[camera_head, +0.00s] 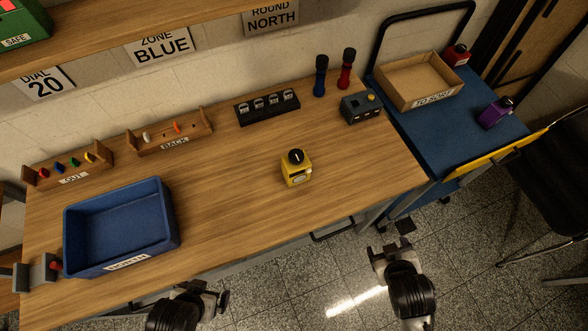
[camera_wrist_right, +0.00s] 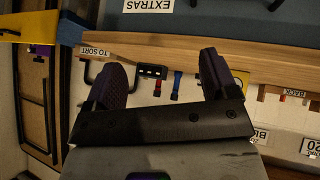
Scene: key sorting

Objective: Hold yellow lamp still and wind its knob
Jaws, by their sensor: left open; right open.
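The yellow lamp (camera_head: 297,176) stands upright on the wooden table, right of the middle, with a round black knob (camera_head: 296,156) on top. Nothing touches it. My left gripper (camera_head: 200,291) is open and empty at the table's front edge, to the lower left of the lamp. My right gripper (camera_head: 390,247) is open and empty off the table's front edge, over the floor, to the lower right of the lamp. In the right wrist view its two dark fingers (camera_wrist_right: 162,83) stand wide apart. A bit of yellow shows behind one finger there; I cannot tell whether it is the lamp.
A blue bin (camera_head: 172,210) stands at the front left of the table (camera_head: 230,185). Wooden racks (camera_head: 205,118), a black dial block (camera_head: 267,107), a red and a blue cylinder (camera_head: 320,75) and a grey box (camera_head: 361,107) line the back. A blue cart (camera_head: 440,125) adjoins the right. Table around the lamp is clear.

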